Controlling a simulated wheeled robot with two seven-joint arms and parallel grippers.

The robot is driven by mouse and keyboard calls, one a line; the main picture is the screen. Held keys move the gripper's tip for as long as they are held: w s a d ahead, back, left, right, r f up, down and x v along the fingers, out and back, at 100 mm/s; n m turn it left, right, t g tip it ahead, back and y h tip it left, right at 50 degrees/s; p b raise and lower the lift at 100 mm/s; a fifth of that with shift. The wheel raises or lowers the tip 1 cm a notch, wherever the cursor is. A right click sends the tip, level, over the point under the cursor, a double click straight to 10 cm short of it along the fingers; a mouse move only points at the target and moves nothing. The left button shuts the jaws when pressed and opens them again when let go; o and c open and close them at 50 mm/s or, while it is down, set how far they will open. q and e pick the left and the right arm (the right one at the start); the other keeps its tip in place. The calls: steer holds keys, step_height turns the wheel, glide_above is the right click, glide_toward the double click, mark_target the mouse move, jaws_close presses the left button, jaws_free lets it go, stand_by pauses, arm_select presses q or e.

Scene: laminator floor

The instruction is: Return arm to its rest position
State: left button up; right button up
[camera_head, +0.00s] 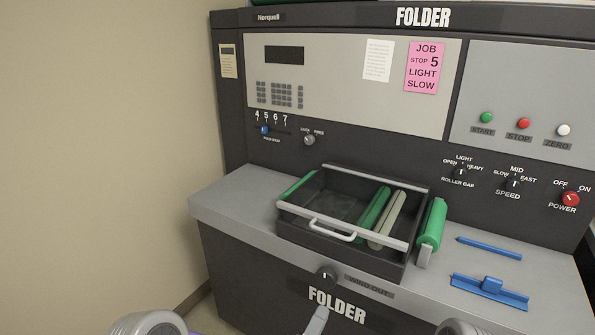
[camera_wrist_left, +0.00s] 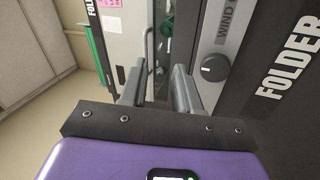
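My left gripper (camera_wrist_left: 159,88) shows in the left wrist view with its two grey fingers apart and nothing between them. Its purple wrist housing (camera_wrist_left: 150,158) fills the bottom of that view. In the head view, a grey finger-like part (camera_head: 316,321), apparently of my left gripper, shows at the bottom edge, in front of the folder's front panel and below the wind-out knob (camera_head: 326,276). I cannot tell whether it touches the panel. Rounded grey parts of my arms show at the bottom left and bottom right. My right gripper's fingers are not in view.
The folder machine (camera_head: 350,150) fills most of the view. An open dark tray (camera_head: 290,222) with green and pale rollers stands on its ledge. A green roller (camera_head: 432,225), a blue rod (camera_head: 490,248) and a blue tool (camera_head: 490,292) lie to its right. A beige wall stands left.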

arm_select(q)
steer(key=s+a+f+m+g+y+p, duration=0.1)
steer(key=a+f+m+g+y+p, duration=0.2)
steer(key=f, duration=0.5)
steer(key=a+f+m+g+y+p, duration=0.1)
steer(key=a+f+g+y, duration=0.15)
steer(key=f+g, duration=0.4)
steer(key=s+a+f+m+g+p, duration=0.1)
steer(key=s+a+f+g, duration=0.1)
steer(key=s, duration=0.4)
steer(key=s+a+f+m+g+y+p, duration=0.1)
steer(key=s+a+f+g, duration=0.2)
steer(key=s+f, duration=0.3)
steer(key=s+a+f+m+g+p, duration=0.1)
steer(key=s+a+f+g, duration=0.2)
steer(key=s, duration=0.3)
steer(key=shift+s+a+f+p, duration=0.2)
steer(key=shift+a+f+p, duration=0.25)
steer(key=shift+f, duration=0.1)
steer(key=shift+g+y, duration=0.25)
